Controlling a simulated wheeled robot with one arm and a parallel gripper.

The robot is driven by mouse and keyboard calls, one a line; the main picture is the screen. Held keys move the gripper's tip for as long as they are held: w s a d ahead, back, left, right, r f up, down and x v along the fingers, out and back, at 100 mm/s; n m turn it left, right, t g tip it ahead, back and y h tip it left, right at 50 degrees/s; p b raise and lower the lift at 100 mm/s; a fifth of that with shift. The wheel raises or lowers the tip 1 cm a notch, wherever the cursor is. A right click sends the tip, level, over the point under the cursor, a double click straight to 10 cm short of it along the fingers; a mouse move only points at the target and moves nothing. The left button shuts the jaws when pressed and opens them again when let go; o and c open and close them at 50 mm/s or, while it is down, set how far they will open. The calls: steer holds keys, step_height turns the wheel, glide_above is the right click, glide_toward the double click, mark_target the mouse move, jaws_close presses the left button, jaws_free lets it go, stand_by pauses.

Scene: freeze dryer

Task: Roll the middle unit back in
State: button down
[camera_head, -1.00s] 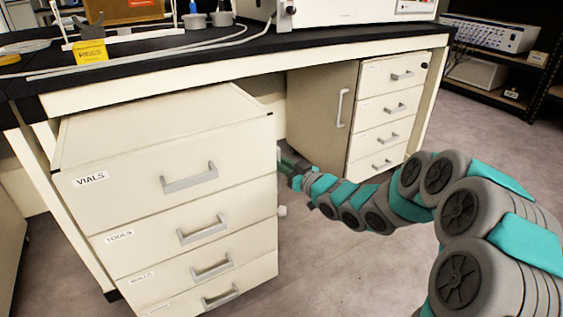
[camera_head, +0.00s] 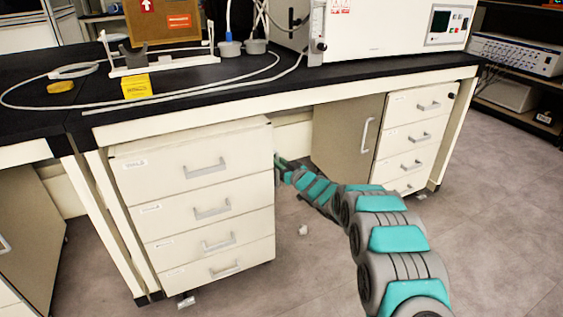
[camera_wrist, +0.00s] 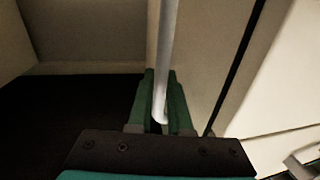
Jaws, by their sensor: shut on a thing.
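The middle unit is a cream drawer cabinet (camera_head: 168,190) with grey handles, standing under the bench. In the head view, a thin strip of its top shows below the bench edge, so its front seems to stick out slightly. My gripper (camera_head: 281,165) is at the right side of this cabinet, near its upper front edge. In the wrist view, my gripper (camera_wrist: 160,105) has its green fingers shut around an upright pale grey bar (camera_wrist: 166,45), which looks like a handle. The part that this bar is fixed to cannot be made out clearly.
The black-topped bench (camera_head: 400,66) runs above the cabinet, with a cream leg (camera_head: 120,230) close on its left. A small pale thing (camera_head: 303,230) is on the floor. Floor in front is open.

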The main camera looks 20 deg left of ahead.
steer(key=shift+w+d+p+x, duration=0.1)
steer(key=shift+w+p+x, duration=0.1)
steer(key=shift+p+x, duration=0.45)
steer(key=shift+w+d+p+x, duration=0.1)
steer(key=shift+w+p+x, duration=0.1)
steer(key=shift+x, duration=0.85)
steer(key=shift+w+d+p+x, duration=0.15)
steer(key=shift+p+x, duration=0.3)
steer(key=shift+x, duration=0.45)
steer(key=c, duration=0.9)
jaws_free()
steer(key=shift+o, duration=0.2)
steer(key=v, duration=0.7)
steer(key=shift+s+d+b, duration=0.15)
steer(key=shift+d+b, duration=0.15)
steer(key=shift+b, duration=0.15)
